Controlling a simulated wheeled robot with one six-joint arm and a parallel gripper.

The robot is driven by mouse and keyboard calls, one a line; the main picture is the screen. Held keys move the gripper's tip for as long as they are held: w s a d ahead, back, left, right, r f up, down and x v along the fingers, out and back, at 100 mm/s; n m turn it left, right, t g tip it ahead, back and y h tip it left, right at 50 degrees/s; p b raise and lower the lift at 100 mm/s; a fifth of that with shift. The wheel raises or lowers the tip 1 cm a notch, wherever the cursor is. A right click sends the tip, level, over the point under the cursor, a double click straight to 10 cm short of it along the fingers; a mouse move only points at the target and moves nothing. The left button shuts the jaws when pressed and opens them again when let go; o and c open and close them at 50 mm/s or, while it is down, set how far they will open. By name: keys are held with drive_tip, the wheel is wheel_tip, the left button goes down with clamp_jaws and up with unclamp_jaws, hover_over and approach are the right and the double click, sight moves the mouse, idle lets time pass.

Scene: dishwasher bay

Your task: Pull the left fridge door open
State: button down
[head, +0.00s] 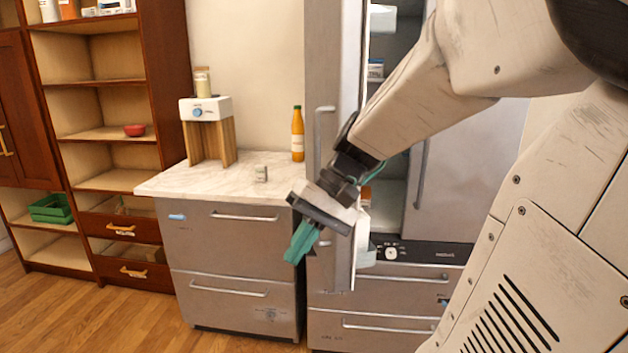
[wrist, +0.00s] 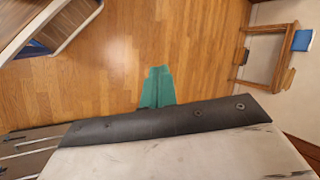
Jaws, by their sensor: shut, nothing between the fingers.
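The left fridge door (head: 333,75) stands partly open in the head view, and lit shelves (head: 390,55) show behind it. Its upright handle (head: 320,130) is on the door's outer face. My gripper (head: 299,243) has teal fingers closed together, with nothing between them. It is in front of the door's lower part, below and left of the handle, and does not hold it. My wrist and forearm hide part of the door and the opening. The closed teal fingers also show in the wrist view (wrist: 157,88), above the wood floor.
The right fridge door (head: 465,170) looks closed. A wooden shelf unit (head: 105,130) is further left. The wrist view shows a small wooden table (wrist: 268,58).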

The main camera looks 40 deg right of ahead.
drive_tip(key=w+d+r+m+t+y, duration=0.1)
drive_tip(key=w+d+m+t, duration=0.15)
drive_tip(key=d+t, duration=0.7)
drive_tip(key=w+d+m+t+y, duration=0.15)
drive_tip(key=d+m, duration=0.25)
drive_tip(key=d, duration=1.3)
drive_tip(key=s+d+m+t+h, duration=0.3)
drive_tip(key=s+d+t+h, duration=0.15)
drive_tip(key=d, duration=0.65)
drive_tip(key=a+x, duration=0.2)
drive_tip(key=x, duration=1)
drive_tip(key=shift+a, duration=0.4)
drive_tip(key=shift+a+f, duration=0.1)
drive_tip(key=shift+f, duration=0.05)
